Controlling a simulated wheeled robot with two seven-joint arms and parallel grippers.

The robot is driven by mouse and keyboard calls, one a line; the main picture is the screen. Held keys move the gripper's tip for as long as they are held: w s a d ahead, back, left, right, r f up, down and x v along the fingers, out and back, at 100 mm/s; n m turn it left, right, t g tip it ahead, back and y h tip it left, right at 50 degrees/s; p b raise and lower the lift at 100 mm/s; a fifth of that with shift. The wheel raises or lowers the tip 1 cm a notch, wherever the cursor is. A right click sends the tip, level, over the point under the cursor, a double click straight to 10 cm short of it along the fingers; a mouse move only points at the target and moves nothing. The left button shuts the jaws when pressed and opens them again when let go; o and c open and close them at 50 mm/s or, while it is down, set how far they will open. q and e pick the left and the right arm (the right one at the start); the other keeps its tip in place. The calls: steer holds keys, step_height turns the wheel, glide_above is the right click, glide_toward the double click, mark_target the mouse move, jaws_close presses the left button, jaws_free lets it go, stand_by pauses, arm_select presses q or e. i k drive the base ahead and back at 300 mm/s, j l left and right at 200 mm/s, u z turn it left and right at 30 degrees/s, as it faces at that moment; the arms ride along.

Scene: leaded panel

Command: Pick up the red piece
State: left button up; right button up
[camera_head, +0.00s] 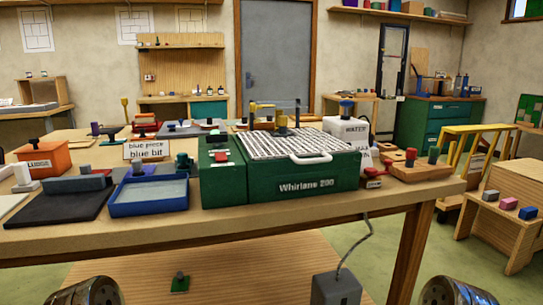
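Several red things show on the wooden workbench (300,212), and I cannot tell for sure which is the red piece. A small flat red item (146,127) lies toward the back left, behind the sign reading "blue piece blue bit". A small red block (411,153) stands on a wooden block at the right. A red item (374,183) lies at the right of the green machine. Two rounded metal parts of my arms show at the bottom left and bottom right corners. No gripper fingers are in view.
A green "Whirlane 200" machine (307,185) with a light grid top fills the bench's middle. A blue tray (150,195), a black mat (58,207) and an orange box (43,158) stand left. A green piece (180,285) lies below the bench top. A yellow cart (470,150) stands right.

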mark_target(86, 169)
steer(key=u, duration=0.3)
steer(key=k+j+u, duration=0.15)
steer(key=j+u, duration=0.8)
